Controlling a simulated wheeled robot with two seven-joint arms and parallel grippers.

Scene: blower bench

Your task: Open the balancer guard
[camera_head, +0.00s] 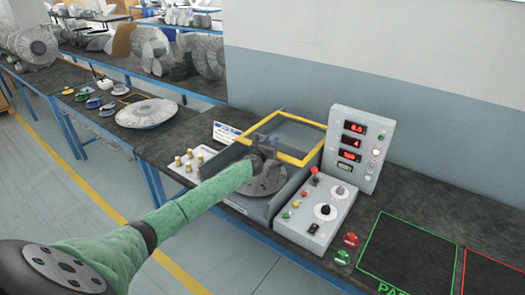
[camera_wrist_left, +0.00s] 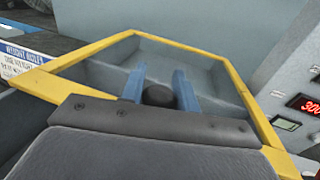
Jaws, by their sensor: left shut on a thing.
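The balancer guard (camera_head: 314,146) is a yellow frame around a clear pane over the grey balancer box. In the head view it looks raised at an angle, with the round metal rotor (camera_head: 268,183) showing below its front edge. My left gripper (camera_head: 262,142), at the end of the green-sleeved arm, is shut at the guard's front edge; the exact grip point is hidden. In the left wrist view the yellow frame (camera_wrist_left: 90,53) spreads ahead of my dark gripper body. My right gripper is not in view.
A control panel (camera_head: 322,205) with knobs and a display box (camera_head: 354,148) with red digits stand close right of the guard. A tray with brass pieces (camera_head: 188,162) lies left. Green and red outlined areas (camera_head: 405,250) on the bench at right are bare.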

